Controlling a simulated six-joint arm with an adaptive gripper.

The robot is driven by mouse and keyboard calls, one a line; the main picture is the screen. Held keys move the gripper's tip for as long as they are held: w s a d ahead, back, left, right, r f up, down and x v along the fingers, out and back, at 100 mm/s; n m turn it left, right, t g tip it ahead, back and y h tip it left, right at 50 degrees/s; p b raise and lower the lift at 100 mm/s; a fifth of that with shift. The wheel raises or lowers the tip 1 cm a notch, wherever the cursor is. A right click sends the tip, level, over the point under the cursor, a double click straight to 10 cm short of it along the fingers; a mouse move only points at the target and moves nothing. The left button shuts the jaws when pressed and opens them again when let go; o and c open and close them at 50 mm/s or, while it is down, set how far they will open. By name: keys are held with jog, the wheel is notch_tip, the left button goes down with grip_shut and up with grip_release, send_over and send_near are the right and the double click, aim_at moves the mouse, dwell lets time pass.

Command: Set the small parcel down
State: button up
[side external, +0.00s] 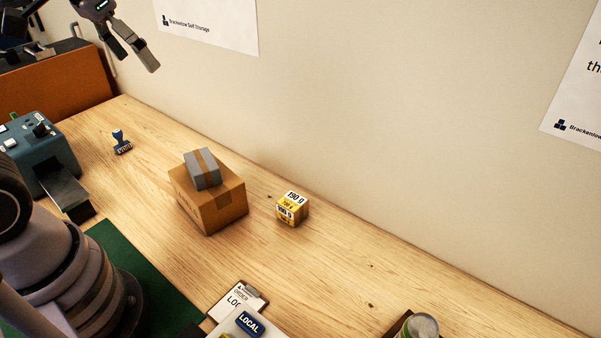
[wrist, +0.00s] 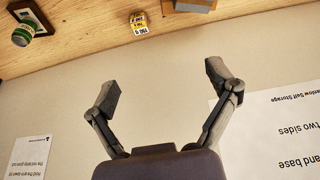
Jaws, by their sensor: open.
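The small parcel (side external: 202,169) is a grey box with a brown tape strip. It rests on top of a larger brown carton (side external: 218,207) on the wooden table. In the wrist view the grey parcel (wrist: 193,6) shows only partly at the top edge. My gripper (side external: 143,56) is high at the upper left in the side view, well above the table and apart from the parcel. In the wrist view my gripper (wrist: 166,88) has its fingers wide apart, with only the wall between them.
A small yellow and white box marked 190 g (side external: 292,208) stands right of the carton. A clipboard (side external: 240,300), a can (side external: 420,327), a blue stamp (side external: 121,142) and a teal machine (side external: 40,150) are also on the table (side external: 340,270). The wall (side external: 400,120) runs behind.

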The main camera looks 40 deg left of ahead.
jog(key=s+a+t, duration=0.1)
jog(key=s, duration=0.7)
jog(key=shift+s+a, duration=0.15)
jog(key=shift+s, duration=0.1)
jog(key=shift+r, duration=0.1)
dwell(0.6)
